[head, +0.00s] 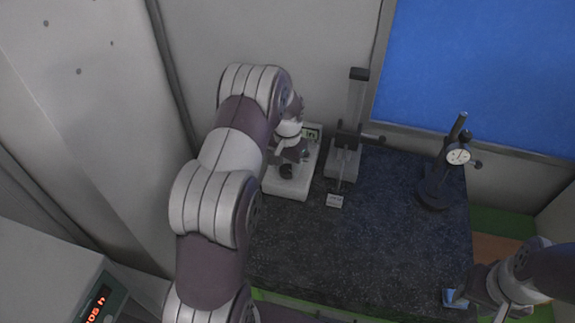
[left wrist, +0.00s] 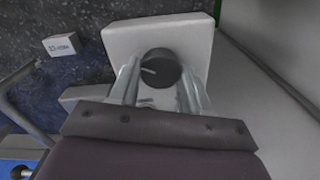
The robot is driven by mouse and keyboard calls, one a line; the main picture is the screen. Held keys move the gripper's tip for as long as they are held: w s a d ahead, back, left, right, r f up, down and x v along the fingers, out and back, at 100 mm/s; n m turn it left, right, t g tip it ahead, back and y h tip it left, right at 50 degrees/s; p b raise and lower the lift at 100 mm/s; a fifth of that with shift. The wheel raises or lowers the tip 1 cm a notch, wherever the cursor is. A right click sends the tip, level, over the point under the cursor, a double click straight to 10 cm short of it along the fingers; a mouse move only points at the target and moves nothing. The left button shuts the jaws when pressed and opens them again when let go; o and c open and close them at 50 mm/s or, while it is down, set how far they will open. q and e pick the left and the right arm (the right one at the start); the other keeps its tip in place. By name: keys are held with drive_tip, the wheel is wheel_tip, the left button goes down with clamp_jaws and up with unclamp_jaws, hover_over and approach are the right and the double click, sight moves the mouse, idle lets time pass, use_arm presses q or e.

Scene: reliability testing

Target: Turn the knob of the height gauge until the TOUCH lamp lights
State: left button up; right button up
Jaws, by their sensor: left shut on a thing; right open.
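A dark round knob (head: 286,171) sits on a white-based instrument (head: 297,188) at the left of the dark stone plate. In the left wrist view the knob (left wrist: 160,68), with a pale line on its face, is between the fingers of my left gripper (left wrist: 158,88), which is shut on it. In the head view my left gripper (head: 288,152) is partly hidden by my arm. A gauge with a tall column (head: 355,103) stands just right of the white base. A TOUCH lamp cannot be made out. My right gripper (head: 462,298) is open near the plate's front right corner.
A dial indicator on a black stand (head: 434,190) is at the right. The middle and front of the dark plate (head: 365,250) are clear. Walls and a blue panel (head: 480,65) stand behind.

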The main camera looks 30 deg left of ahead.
use_arm(q)
drive_tip(key=n+b, duration=0.2)
drive_tip(key=n, duration=0.1)
drive_tip(key=shift+f+n, duration=0.15)
drive_tip(key=shift+n, duration=0.25)
drive_tip(key=n+b, duration=0.2)
drive_tip(key=n, duration=0.3)
drive_tip(key=shift+b, duration=0.35)
drive_tip(key=n+b, duration=0.1)
drive_tip(key=n, duration=0.4)
drive_tip(key=shift+n+b, duration=0.3)
drive_tip(key=shift+n, duration=0.1)
drive_tip(key=shift+n+b, duration=0.4)
drive_tip(key=shift+n, duration=1.9)
drive_tip(key=o, duration=1.1)
drive_tip(key=shift+a, duration=0.1)
